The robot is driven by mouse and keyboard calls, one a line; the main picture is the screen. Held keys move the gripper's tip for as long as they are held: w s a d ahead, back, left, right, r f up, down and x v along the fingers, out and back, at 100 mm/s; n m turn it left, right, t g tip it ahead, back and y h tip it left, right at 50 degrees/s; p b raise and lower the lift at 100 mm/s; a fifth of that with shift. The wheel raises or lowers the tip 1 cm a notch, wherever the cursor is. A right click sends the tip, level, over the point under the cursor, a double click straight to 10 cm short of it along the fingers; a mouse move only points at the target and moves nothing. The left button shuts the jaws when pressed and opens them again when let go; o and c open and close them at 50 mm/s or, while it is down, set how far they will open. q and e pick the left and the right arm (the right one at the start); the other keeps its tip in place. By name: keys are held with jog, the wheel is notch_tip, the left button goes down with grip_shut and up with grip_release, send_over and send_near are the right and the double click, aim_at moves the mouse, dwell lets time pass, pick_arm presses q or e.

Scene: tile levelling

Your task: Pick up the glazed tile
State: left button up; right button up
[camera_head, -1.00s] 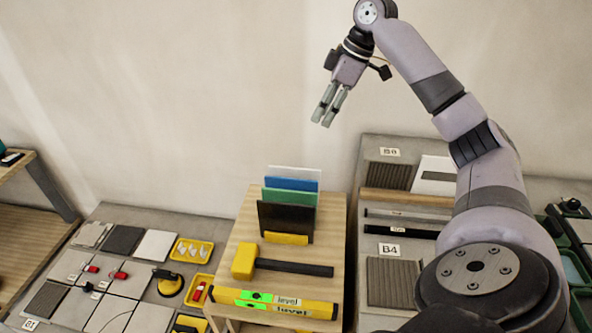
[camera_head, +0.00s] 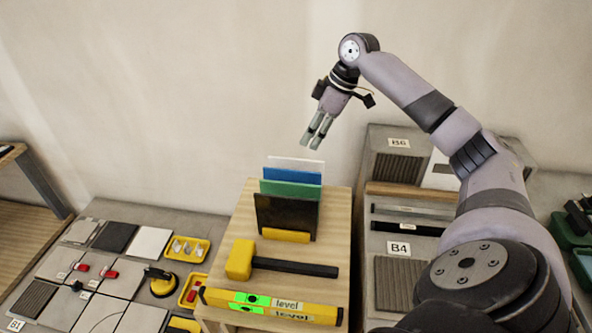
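Several tiles stand upright in a rack on the wooden stand: a dark one (camera_head: 285,216) in front, then a green one (camera_head: 290,190), a blue one (camera_head: 292,174) and a pale one (camera_head: 296,163) at the back. I cannot tell for sure which is the glazed tile. The rack's yellow base (camera_head: 286,235) shows below the dark tile. My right gripper (camera_head: 310,145) hangs above the back of the rack, pointing down. Its two fingers look apart, with nothing between them. My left gripper is not in view.
A yellow-headed mallet (camera_head: 239,260) and a yellow level (camera_head: 270,305) lie in front of the rack on the wooden stand (camera_head: 336,215). A bench with flat tiles (camera_head: 150,242) and yellow trays (camera_head: 188,250) is at left. Labelled tile bays (camera_head: 399,249) are at right.

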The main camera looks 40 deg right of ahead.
aim_at(298, 160)
jog(key=x, duration=0.3)
jog(key=shift+w+f, duration=0.2)
jog(key=shift+f, duration=0.15)
jog(key=shift+w+a+f+p, duration=0.1)
jog(key=shift+a+f+p, duration=0.1)
jog(key=shift+f+p, duration=0.2)
jog(key=p+x, duration=0.1)
jog(key=x, duration=0.2)
jog(key=shift+w+a+f, duration=0.15)
jog(key=shift+a+f, duration=0.05)
jog(key=shift+f, duration=0.1)
jog(key=shift+w+f, duration=0.15)
jog(key=shift+f, duration=0.25)
jog(key=shift+f+p, duration=0.2)
jog(key=shift+p, duration=0.25)
grip_shut()
